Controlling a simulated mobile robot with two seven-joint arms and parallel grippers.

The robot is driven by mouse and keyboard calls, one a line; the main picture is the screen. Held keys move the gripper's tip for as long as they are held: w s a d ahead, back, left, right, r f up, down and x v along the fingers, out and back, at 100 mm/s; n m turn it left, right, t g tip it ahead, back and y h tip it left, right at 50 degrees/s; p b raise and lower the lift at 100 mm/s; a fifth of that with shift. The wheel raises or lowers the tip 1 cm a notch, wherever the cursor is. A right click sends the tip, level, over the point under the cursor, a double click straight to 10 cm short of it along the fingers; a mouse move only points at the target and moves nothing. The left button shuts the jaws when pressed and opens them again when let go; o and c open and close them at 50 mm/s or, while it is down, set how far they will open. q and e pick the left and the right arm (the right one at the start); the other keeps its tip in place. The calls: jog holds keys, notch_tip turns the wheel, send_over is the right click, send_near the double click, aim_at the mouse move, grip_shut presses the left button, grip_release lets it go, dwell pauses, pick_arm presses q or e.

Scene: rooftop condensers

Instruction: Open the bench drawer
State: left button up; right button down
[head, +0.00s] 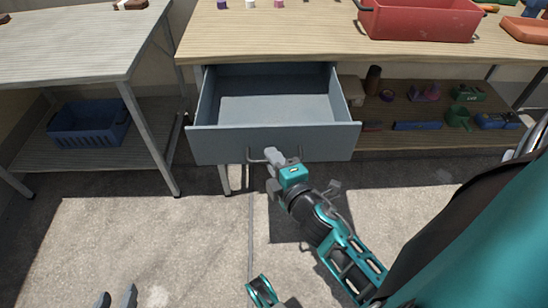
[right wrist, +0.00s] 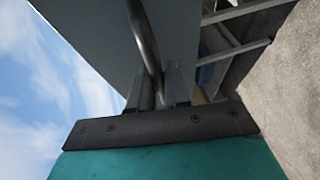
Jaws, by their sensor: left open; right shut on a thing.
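The bench drawer (head: 275,145) is grey-blue and stands well out from under the wooden-topped bench (head: 300,40). Its inside shows and looks empty. My right gripper (head: 273,158) is shut on the metal bar handle (head: 252,157) at the middle of the drawer front. In the right wrist view the handle (right wrist: 143,35) runs down between the fingers, close to the drawer front (right wrist: 95,35). My left gripper (head: 116,299) is open and empty, low at the left over the floor; only its fingertips show.
A red bin (head: 420,20) stands on the bench top. The lower shelf (head: 400,138) holds several tools and small parts right of the drawer. A second table (head: 70,45) at the left has a blue crate (head: 88,125) below. The floor in front is clear.

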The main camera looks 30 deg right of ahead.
pick_arm(q)
jog(key=shift+s+a, duration=0.15)
jog(key=shift+s, duration=0.05)
pick_arm(e)
jog(key=shift+s+a, duration=0.15)
jog(key=shift+s, duration=0.1)
jog(key=c, duration=1.2)
grip_release()
jog(key=shift+o, duration=0.2)
